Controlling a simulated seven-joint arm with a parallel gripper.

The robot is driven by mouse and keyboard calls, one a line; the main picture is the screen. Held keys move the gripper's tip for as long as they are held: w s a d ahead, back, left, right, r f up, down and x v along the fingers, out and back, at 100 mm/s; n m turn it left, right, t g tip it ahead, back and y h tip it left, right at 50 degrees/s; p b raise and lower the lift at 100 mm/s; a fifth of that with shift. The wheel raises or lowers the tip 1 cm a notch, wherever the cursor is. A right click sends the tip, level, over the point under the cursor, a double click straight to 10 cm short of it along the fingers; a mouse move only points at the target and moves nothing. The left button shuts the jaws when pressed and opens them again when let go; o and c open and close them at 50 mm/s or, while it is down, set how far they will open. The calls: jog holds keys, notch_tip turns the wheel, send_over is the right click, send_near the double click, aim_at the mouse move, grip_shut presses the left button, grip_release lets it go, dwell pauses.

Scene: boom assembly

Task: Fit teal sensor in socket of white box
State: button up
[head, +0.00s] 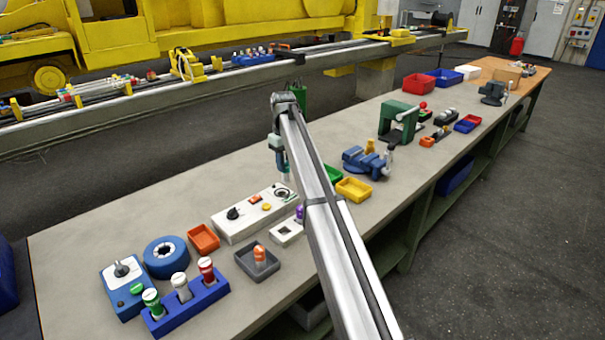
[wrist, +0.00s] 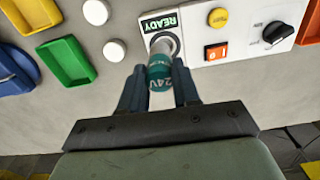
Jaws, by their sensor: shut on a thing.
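My gripper (wrist: 158,92) is shut on the teal sensor (wrist: 160,76), a cylinder marked "24V" with a grey metal end. The white box (wrist: 243,40) has a socket beside its "READY" label (wrist: 160,21). The sensor's metal end covers the socket in the wrist view, so I cannot tell whether it is above it or inside it. In the head view my gripper (head: 277,146) points down over the right end of the white box (head: 240,226), with the sensor (head: 283,164) below it. The socket (head: 283,193) shows there as a dark ring.
A yellow bin (head: 354,189) and a green bin (head: 333,174) lie to the right. A blue rack (head: 190,310) stands at front left.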

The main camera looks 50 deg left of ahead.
jog(key=shift+s+a+f, duration=0.1)
jog(key=shift+a+f, duration=0.2)
jog(key=shift+f, duration=0.4)
jog(key=shift+s+a+f, duration=0.1)
jog(key=shift+a+f, duration=0.15)
jog(key=shift+f, duration=0.5)
jog(key=shift+s+a+f, duration=0.1)
jog(key=shift+a+f, duration=0.2)
jog(key=shift+f, duration=0.4)
jog(key=shift+f, duration=2.1)
dwell(0.8)
jog(key=o, duration=1.1)
notch_tip(320, 180, up, 7)
dwell(0.7)
